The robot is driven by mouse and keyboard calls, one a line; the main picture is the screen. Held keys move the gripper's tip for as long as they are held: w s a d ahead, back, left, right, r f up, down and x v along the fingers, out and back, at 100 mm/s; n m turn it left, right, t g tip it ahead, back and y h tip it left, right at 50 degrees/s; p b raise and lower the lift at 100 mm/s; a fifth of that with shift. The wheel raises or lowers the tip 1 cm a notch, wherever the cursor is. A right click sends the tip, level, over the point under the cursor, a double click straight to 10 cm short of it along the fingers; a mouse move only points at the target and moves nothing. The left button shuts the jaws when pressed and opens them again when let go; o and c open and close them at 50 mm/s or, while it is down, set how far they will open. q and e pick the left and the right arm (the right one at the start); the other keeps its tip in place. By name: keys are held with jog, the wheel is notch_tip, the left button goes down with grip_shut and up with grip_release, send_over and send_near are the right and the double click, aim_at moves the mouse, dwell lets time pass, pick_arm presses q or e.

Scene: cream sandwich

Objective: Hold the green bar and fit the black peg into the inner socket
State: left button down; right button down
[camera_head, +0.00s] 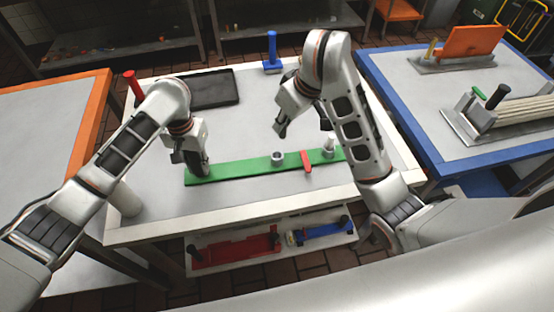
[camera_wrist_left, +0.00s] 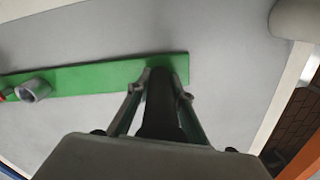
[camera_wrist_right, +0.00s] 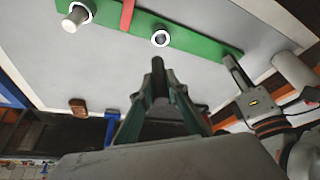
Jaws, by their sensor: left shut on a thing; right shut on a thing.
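The green bar (camera_head: 235,168) lies flat across the white table. My left gripper (camera_head: 193,162) is shut on a black handle (camera_wrist_left: 160,105) at the bar's left end. The inner socket (camera_head: 277,158), a grey ring near the bar's middle, looks empty in the right wrist view (camera_wrist_right: 160,38). The outer socket (camera_wrist_right: 80,9), near the bar's right end, has a pale peg (camera_wrist_right: 72,22) at it. My right gripper (camera_head: 281,128) is shut on the black peg (camera_wrist_right: 158,78), apart from the bar and behind the inner socket in the head view.
A red piece (camera_head: 306,161) crosses the bar between the sockets. A black tray (camera_head: 210,88) and a blue-handled piece (camera_head: 271,55) lie at the back. A white cylinder (camera_head: 125,198) stands at the table's left edge. Red and blue parts lie on a lower shelf (camera_head: 345,239).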

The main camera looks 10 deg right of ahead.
aim_at(273, 155)
jog(key=shift+n, duration=0.4)
jog(key=f, duration=0.3)
jog(key=a+f, duration=0.1)
jog(key=f, duration=0.7)
jog(key=shift+w+a, duration=0.1)
jog(key=shift+a, duration=0.15)
jog(key=shift+f, duration=0.25)
